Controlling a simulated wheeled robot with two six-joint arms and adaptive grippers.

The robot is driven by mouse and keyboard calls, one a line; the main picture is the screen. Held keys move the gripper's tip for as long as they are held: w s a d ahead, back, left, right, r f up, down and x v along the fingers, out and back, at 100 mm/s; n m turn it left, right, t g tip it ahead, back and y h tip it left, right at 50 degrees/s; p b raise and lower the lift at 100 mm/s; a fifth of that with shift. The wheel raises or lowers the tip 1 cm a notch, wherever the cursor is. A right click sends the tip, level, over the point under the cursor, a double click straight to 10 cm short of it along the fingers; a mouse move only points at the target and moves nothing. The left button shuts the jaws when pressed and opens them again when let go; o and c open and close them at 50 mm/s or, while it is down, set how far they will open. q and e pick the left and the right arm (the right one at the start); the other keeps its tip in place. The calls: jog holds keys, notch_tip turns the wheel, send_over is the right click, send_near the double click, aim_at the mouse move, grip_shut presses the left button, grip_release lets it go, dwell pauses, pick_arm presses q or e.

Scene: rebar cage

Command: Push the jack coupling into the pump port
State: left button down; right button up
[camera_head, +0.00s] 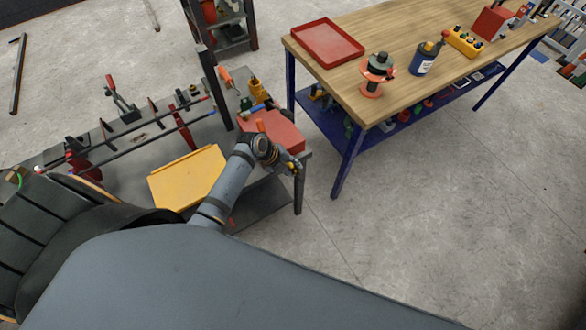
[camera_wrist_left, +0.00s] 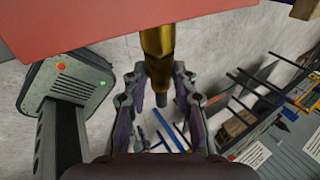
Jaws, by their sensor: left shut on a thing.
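A red block (camera_head: 273,131), which looks like the pump, sits at the right end of the grey workbench. It fills the top of the left wrist view (camera_wrist_left: 80,22). My left gripper (camera_head: 289,166) is beside the block's near right side, over the bench corner. In the left wrist view its two fingers (camera_wrist_left: 160,78) close around a brass fitting with a darker tip, the jack coupling (camera_wrist_left: 157,42). The fitting's upper end meets the edge of the red block; I cannot tell whether it is inside the port. The port itself is hidden. My right gripper is out of view.
A yellow plate (camera_head: 187,178) lies on the grey bench (camera_head: 85,150), with rods and clamps behind it. A wooden table (camera_head: 400,45) with a red tray (camera_head: 327,43) stands to the right. The concrete floor between and in front is clear.

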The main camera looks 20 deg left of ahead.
pick_arm(q)
jog(key=shift+w+a, duration=0.15)
jog(key=shift+w, duration=0.05)
jog(key=c, duration=1)
grip_release()
jog(key=v, duration=1.2)
jog(key=shift+s, duration=0.1)
